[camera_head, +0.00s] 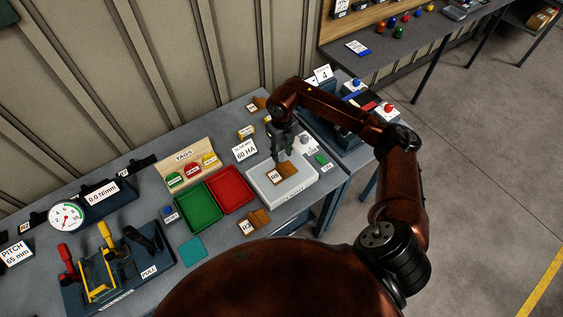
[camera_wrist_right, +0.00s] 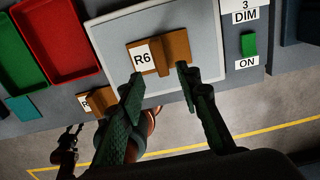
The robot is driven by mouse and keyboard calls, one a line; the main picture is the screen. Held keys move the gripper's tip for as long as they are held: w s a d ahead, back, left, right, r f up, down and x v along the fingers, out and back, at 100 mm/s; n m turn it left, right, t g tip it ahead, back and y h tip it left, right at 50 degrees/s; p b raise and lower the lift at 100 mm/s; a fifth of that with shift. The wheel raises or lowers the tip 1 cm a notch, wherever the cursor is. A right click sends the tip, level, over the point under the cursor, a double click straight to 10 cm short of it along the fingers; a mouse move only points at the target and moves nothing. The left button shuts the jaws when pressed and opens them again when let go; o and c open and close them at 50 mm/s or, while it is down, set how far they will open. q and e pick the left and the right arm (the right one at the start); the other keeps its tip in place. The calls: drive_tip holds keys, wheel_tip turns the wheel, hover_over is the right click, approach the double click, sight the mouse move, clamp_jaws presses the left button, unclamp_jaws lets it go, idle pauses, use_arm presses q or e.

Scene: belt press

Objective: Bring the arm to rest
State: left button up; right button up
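My right arm reaches over the bench from the right in the head view. My right gripper (camera_head: 279,157) points down just above the pale square plate (camera_head: 297,187). In the right wrist view the fingers of my right gripper (camera_wrist_right: 160,80) are apart with nothing between the tips. Beyond them a brown block labelled R6 (camera_wrist_right: 176,46) lies on the plate (camera_wrist_right: 207,22); the block also shows in the head view (camera_head: 287,171). My left gripper is outside the head view. A small dark shape that may be it (camera_wrist_right: 72,138) shows low in the right wrist view, too unclear to judge.
A green tray (camera_head: 184,197) and a red tray (camera_head: 246,204) stand left of the plate. Another brown block (camera_head: 260,217) lies in front. A tag rack (camera_head: 184,154), dial gauge (camera_head: 67,215) and yellow-handled fixture (camera_head: 106,234) are further left. A machine with buttons (camera_head: 388,107) stands right.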

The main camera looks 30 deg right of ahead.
drive_tip(key=shift+r, duration=0.85)
drive_tip(key=shift+a, duration=0.1)
